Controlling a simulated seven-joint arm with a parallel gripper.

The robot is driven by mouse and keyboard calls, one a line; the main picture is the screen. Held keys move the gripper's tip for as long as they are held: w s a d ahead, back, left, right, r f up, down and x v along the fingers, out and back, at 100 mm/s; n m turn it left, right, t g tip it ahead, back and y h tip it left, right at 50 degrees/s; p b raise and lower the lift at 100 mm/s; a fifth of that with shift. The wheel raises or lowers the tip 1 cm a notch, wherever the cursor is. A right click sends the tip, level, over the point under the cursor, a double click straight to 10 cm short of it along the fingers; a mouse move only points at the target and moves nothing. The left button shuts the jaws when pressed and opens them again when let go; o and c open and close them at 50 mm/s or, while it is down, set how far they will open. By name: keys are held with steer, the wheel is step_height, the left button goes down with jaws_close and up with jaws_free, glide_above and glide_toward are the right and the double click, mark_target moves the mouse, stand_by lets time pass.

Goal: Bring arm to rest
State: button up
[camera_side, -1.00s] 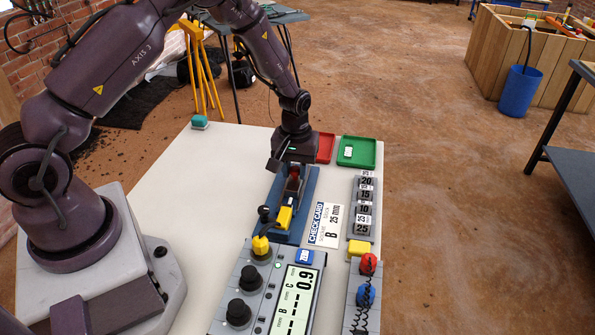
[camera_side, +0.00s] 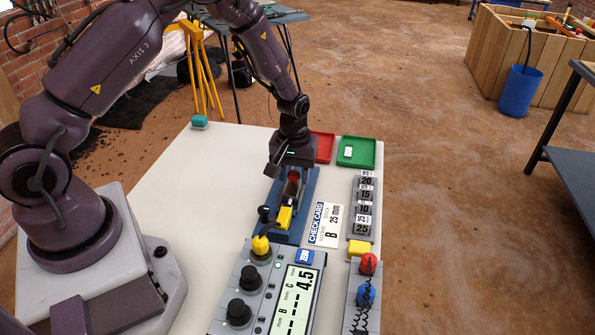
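My gripper (camera_side: 288,170) hangs over the far end of a blue fixture (camera_side: 311,190) on the white table. One finger shows at the gripper's left end, standing apart from a small red-topped part (camera_side: 293,176) of the fixture. The other finger is mostly hidden. I see nothing held. A yellow block (camera_side: 285,217) sits at the fixture's near end, by a black-knobbed lever (camera_side: 264,212). A grey console (camera_side: 236,290) in front has a display (camera_side: 297,300) reading 4.5 on its C line.
A check card (camera_side: 326,224) reading B 25 mm lies right of the fixture. Red (camera_side: 325,147) and green (camera_side: 360,153) trays are at the back.

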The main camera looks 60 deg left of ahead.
steer(key=shift+r, duration=3.5)
steer(key=shift+s+m, duration=0.25)
steer(key=shift+m, duration=0.05)
steer(key=s+d+r+m+t, duration=0.2)
steer(key=s+d+r+m, duration=0.1)
steer(key=s+r, duration=0.7)
steer(key=s+d+r+m+t, duration=0.3)
steer(key=s+r+m, duration=0.2)
steer(key=s+r, duration=0.6)
step_height(320, 180, up, 3)
steer(key=shift+d+r+t, duration=0.1)
steer(key=shift+d+t, duration=0.1)
steer(key=shift+t, duration=0.1)
